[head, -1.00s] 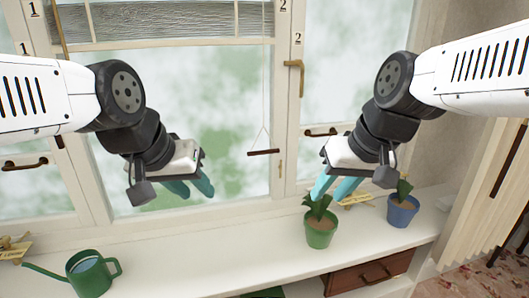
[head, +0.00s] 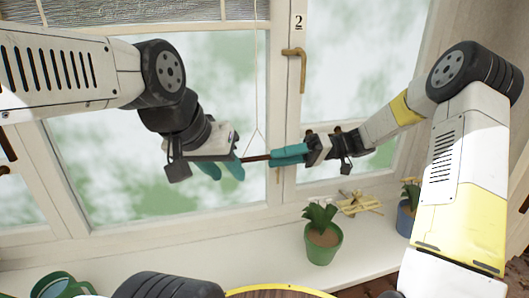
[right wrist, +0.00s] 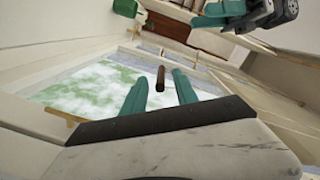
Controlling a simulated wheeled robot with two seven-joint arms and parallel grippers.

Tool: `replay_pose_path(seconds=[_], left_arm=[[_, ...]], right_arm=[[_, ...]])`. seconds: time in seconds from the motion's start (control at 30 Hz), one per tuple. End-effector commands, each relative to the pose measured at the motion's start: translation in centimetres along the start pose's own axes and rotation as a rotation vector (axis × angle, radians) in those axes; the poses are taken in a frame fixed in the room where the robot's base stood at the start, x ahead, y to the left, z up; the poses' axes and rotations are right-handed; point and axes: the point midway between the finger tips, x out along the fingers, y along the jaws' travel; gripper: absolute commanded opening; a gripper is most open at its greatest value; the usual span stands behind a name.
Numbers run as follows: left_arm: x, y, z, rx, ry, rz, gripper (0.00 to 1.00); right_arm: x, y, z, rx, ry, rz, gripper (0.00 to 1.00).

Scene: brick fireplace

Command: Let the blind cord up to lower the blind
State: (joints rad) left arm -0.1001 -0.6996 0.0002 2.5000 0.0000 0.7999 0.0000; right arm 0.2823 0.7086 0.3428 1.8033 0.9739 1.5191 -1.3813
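The blind (head: 190,10) shows as grey slats at the top of the window. Its pale cord (head: 257,80) hangs down and splits into a triangle that carries a dark brown handle bar (head: 256,158). My right gripper (head: 272,154) is at the bar's right end. In the right wrist view, the bar (right wrist: 160,78) lies between my right gripper's two teal fingers (right wrist: 159,76), with a gap on each side. My left gripper (head: 222,172) has its fingers apart and empty, just left of the bar; whether it touches the bar's left end I cannot tell.
On the sill stand a green potted plant (head: 322,243), a blue pot (head: 405,220) and a small wooden model (head: 358,203). A green watering can (head: 62,286) is at the lower left. A brass window latch (head: 293,60) is above my right gripper. The sill's middle is clear.

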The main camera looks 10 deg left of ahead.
Motion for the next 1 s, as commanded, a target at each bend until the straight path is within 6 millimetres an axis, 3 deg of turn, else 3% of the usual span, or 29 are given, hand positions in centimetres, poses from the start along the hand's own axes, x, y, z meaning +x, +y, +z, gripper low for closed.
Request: replay_pose_path(seconds=[0.17,0.63,1.0], left_arm=[[0.0,0.0,0.0,0.000,0.001,0.000,0.36],[0.0,0.0,0.0,0.000,0.000,0.000,0.36],[0.0,0.0,0.0,0.000,0.000,0.000,0.36]], right_arm=[[0.2,0.3,-0.8,-0.036,0.038,-0.038,0.35],[6.8,0.0,-1.0,-0.033,0.035,-0.037,0.35],[7.5,0.0,-1.0,-0.034,0.037,-0.035,0.35]])
